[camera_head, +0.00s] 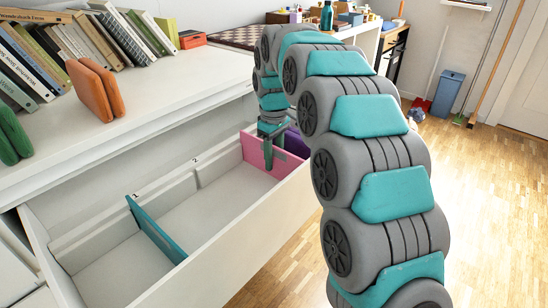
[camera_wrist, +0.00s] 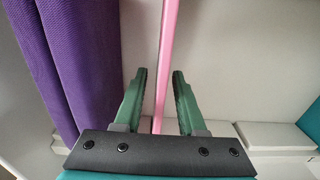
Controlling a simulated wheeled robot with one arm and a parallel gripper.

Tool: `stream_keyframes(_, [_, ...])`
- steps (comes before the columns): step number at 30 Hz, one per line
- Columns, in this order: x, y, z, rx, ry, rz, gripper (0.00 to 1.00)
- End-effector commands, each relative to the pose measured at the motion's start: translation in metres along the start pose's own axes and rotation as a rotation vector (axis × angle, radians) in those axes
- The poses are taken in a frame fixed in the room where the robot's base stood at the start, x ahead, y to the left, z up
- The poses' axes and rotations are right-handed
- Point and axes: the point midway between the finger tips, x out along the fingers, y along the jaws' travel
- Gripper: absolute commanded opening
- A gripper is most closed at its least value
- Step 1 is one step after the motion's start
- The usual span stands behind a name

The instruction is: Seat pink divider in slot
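The pink divider (camera_head: 286,166) stands upright across the far end of the open white drawer (camera_head: 215,245). It also shows edge-on as a pink strip in the wrist view (camera_wrist: 166,50). My gripper (camera_head: 268,160) is over the drawer at the divider. In the wrist view my green fingers (camera_wrist: 160,75) straddle the strip, one on each side, with gaps visible, so they look open. Slots marked 1 and 2 show along the drawer's back wall. Whether the divider's lower edge sits in a slot is hidden.
A teal divider (camera_head: 155,230) stands across the drawer near mark 1. Purple cloth (camera_wrist: 70,60) lies beyond the pink divider, close to my left finger. Books and orange (camera_head: 95,90) and green bookends stand on the cabinet top. The drawer floor between the dividers is clear.

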Motion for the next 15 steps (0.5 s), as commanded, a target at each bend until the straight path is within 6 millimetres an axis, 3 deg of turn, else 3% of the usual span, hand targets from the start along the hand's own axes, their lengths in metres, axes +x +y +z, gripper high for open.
stream_keyframes(8, [-0.010, 0.001, 0.000, 0.000, 0.001, 0.001, 0.40])
stream_keyframes(15, [-0.048, 0.001, -0.001, 0.000, 0.004, 0.004, 0.40])
